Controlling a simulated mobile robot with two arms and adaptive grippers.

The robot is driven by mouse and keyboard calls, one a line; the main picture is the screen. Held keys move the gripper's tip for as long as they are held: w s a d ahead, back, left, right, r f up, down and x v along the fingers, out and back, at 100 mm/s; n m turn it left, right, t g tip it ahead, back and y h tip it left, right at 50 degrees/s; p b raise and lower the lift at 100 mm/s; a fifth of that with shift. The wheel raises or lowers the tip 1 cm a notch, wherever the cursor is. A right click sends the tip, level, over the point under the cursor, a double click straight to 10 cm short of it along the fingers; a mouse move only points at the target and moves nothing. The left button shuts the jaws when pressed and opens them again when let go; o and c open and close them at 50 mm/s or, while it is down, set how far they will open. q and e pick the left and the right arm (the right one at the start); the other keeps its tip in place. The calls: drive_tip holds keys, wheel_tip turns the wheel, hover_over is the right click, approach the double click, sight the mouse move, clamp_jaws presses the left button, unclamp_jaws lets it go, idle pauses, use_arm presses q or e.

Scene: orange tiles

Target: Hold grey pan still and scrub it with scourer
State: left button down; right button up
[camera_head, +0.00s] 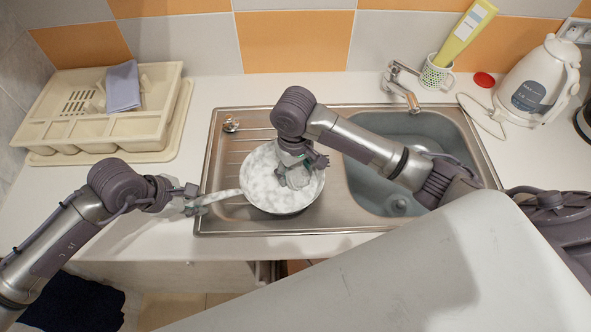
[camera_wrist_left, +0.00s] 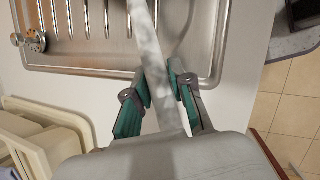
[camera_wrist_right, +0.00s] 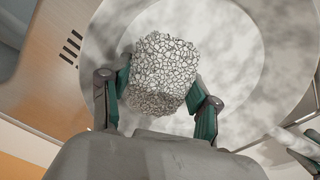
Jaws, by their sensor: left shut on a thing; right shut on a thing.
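The grey pan (camera_head: 262,190) rests on the drainboard side of the sink, its inside mottled white and grey. Its handle (camera_head: 222,195) points left. My left gripper (camera_head: 192,206) is shut on the handle, which also runs between the fingers in the left wrist view (camera_wrist_left: 158,75). My right gripper (camera_head: 300,170) is over the pan's inside and is shut on the scourer (camera_wrist_right: 165,65), a pale block with a dark cell pattern. The scourer is mostly hidden by the gripper in the head view. Whether it touches the pan's bottom is hard to tell.
The sink basin (camera_head: 425,150) lies right of the pan, with a tap (camera_head: 403,85) behind it. A cream dish rack (camera_head: 100,115) with a blue-grey cloth (camera_head: 123,87) stands at the left. A cup (camera_head: 436,73) with a yellow bottle (camera_head: 467,32) and a white kettle (camera_head: 540,80) stand back right.

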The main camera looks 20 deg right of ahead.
sight(266, 192)
drive_tip(key=shift+s+a+r, duration=0.1)
drive_tip(key=shift+s+a, duration=0.1)
drive_tip(key=shift+a, duration=1.1)
drive_tip(key=shift+s+a, duration=0.25)
drive_tip(key=shift+a, duration=1.1)
drive_tip(key=shift+s+a+r, duration=0.1)
drive_tip(key=shift+s+a, duration=0.1)
drive_tip(key=shift+a, duration=1.1)
